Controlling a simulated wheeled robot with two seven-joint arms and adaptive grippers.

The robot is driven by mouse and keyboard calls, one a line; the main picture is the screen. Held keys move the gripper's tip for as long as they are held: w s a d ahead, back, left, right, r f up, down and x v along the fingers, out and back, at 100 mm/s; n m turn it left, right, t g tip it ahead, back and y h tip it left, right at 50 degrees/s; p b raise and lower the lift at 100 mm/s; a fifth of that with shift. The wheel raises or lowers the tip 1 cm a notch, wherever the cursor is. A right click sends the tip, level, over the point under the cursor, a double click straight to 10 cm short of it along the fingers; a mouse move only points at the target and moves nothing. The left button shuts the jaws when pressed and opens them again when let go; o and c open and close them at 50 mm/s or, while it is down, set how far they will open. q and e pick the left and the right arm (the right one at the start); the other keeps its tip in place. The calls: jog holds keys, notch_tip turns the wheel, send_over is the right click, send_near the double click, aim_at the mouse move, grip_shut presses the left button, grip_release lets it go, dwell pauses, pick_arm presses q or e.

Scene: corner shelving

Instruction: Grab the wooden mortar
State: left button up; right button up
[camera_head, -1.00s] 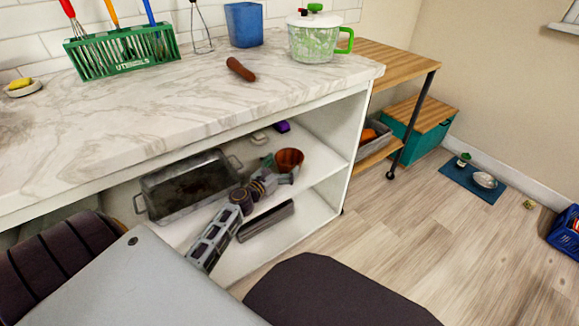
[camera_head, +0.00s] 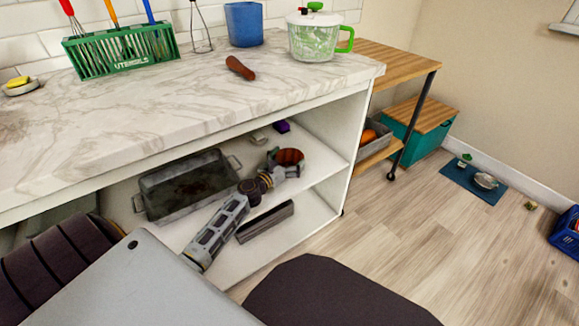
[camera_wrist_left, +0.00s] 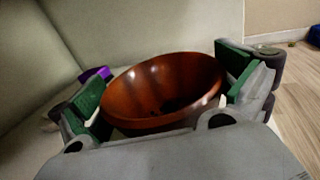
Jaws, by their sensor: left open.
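The wooden mortar (camera_head: 290,156), a reddish-brown bowl, stands on the shelf under the counter, toward the right end. In the left wrist view the mortar (camera_wrist_left: 160,92) sits between the green-padded fingers of my left gripper (camera_wrist_left: 162,82), its opening facing up. One finger is on each side; I cannot tell whether either touches it. In the head view my left gripper (camera_head: 286,161) is open around the mortar, and its fingers hide part of the bowl's lower side. My right gripper is not in view.
A grey metal tray (camera_head: 186,186) lies left of the arm, and a dark bar-shaped object (camera_head: 265,222) lies in front. A purple item (camera_head: 282,127) and a small pale item (camera_head: 258,138) are behind the mortar. The counter edge (camera_head: 200,142) overhangs the shelf; a side panel (camera_head: 345,140) closes its right.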

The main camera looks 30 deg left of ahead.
pick_arm(q)
jog(key=c, duration=0.9)
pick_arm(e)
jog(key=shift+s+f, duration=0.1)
pick_arm(q)
jog(key=shift+r, duration=0.15)
jog(key=shift+r, duration=0.2)
jog(key=shift+r+p, duration=1.15)
jog(key=shift+r, duration=0.05)
notch_tip(320, 180, up, 7)
jog(key=p, duration=0.5)
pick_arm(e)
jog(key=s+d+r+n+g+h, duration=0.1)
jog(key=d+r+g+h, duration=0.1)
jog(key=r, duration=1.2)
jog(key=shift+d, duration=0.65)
